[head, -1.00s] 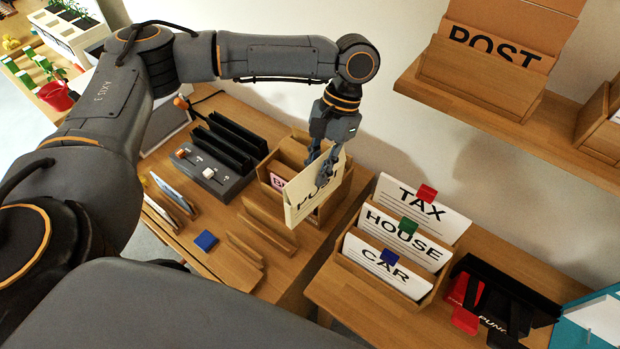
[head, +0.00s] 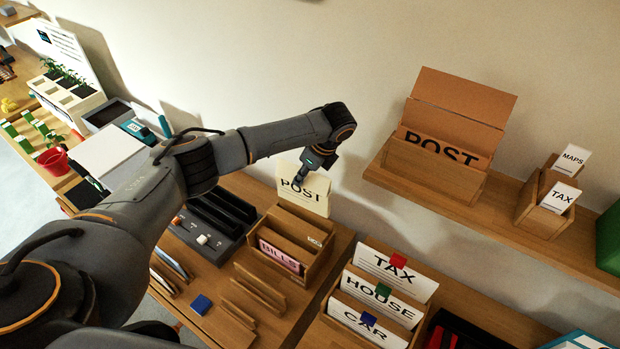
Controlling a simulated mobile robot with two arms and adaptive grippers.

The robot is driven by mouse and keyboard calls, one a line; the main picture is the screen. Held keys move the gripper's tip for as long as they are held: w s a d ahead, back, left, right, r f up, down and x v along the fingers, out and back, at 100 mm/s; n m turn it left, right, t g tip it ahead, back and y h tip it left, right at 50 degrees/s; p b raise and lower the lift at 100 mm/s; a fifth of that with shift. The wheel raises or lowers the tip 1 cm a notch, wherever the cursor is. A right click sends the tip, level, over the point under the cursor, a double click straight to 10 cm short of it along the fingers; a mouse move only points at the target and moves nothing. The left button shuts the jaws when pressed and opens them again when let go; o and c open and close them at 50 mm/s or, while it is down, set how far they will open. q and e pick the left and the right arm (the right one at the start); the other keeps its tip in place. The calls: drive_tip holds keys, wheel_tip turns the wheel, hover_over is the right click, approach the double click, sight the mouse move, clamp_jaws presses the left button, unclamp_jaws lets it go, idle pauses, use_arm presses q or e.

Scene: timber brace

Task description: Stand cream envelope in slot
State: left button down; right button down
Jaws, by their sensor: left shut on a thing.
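My left gripper (head: 301,178) is shut on the cream envelope (head: 312,199), which is marked POST. It holds the envelope roughly upright, with the lettering towards me, at the back of the wooden desk rack. The envelope's lower edge looks near or above the rack's back; the exact gap cannot be told. A wooden holder marked POST (head: 433,177) stands on the wall shelf to the right, with a brown card (head: 462,97) rising at its back. The envelope is apart from this holder. My right gripper is not in view.
The desk rack (head: 312,262) holds a pink BILLS card (head: 280,256). A file box with TAX, HOUSE and CAR cards (head: 372,321) stands front right. Small MAPS and TAX cards stand in a holder (head: 531,205) on the shelf (head: 480,221). Wall space between rack and shelf is clear.

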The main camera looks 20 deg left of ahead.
sight(302, 185)
use_arm(q)
drive_tip(key=shift+w+a+m, duration=0.15)
drive_tip(key=shift+a+m, duration=0.15)
drive_tip(key=shift+w, duration=0.1)
drive_tip(key=shift+f+b, duration=1.15)
drive_tip(key=shift+f, duration=1.25)
drive_tip(key=shift+r+p, duration=0.1)
drive_tip(key=shift+p, duration=0.45)
